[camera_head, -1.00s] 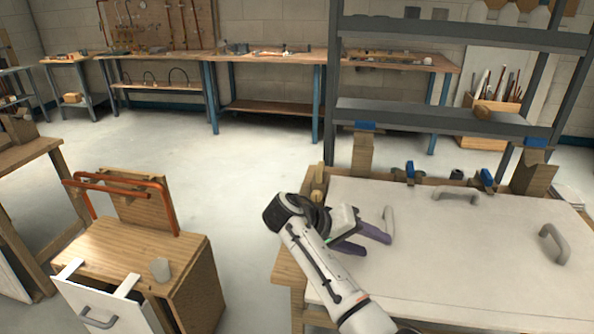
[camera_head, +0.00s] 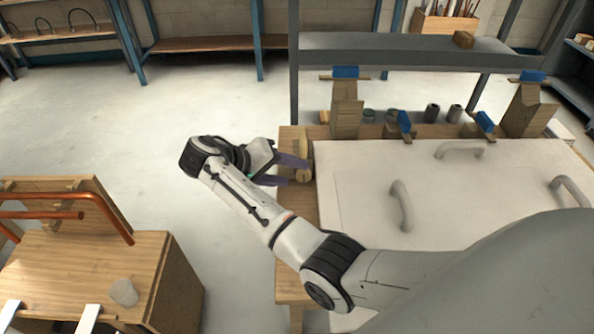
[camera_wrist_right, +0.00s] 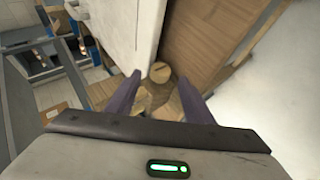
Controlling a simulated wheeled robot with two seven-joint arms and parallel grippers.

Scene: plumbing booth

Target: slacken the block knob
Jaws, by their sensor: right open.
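The block knob (camera_head: 303,175) is a small round wooden knob on a wooden block at the left edge of the workbench, beside the white panel. It also shows in the right wrist view (camera_wrist_right: 160,72), with a dark slot-like mark on its face. My right gripper (camera_head: 297,171) reaches in from the left of the block, its purple fingers apart and close to the knob. In the right wrist view the two fingers (camera_wrist_right: 160,82) stand either side of the knob, with nothing held between them. Contact cannot be told. My left gripper is not in view.
The white panel (camera_head: 360,235) with grey handles (camera_head: 401,205) covers most of the workbench. A wooden cabinet (camera_head: 100,255) with copper pipes stands at lower left. Floor between is clear.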

